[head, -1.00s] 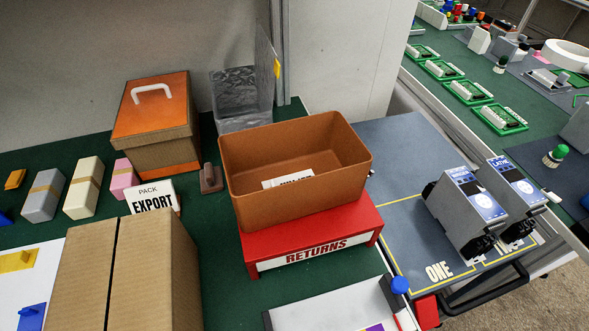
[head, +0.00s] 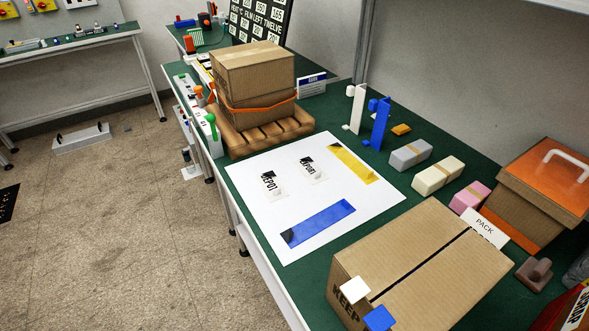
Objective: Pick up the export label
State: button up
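Two small white labels with black print lie on a white sheet (head: 290,233) on the green bench. The nearer-left label (head: 270,184) seems to read DEPOT. The other label (head: 313,169), to its right, seems to read EXPORT, though its print is small and partly dark at one corner. A white sign (head: 483,226) reading PACK stands behind the large carton, which hides its lower line. My gripper is not in this view.
A yellow strip (head: 350,163) and a blue strip (head: 318,223) flank the labels. Strapped boxes (head: 254,82) stand on a pallet behind the sheet.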

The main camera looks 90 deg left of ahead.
aim_at(312, 173)
jog(key=k+u, duration=0.15)
jog(key=u, duration=0.2)
jog(key=k+u, duration=0.1)
jog(key=u, duration=0.2)
jog(key=k+j+u, duration=0.1)
jog(key=u, duration=0.25)
jog(key=l+u, duration=0.25)
jog(key=u, duration=0.15)
jog(key=i+l+u, duration=0.1)
jog(key=l+u, duration=0.5)
jog(key=u, duration=0.2)
jog(key=i, duration=0.3)
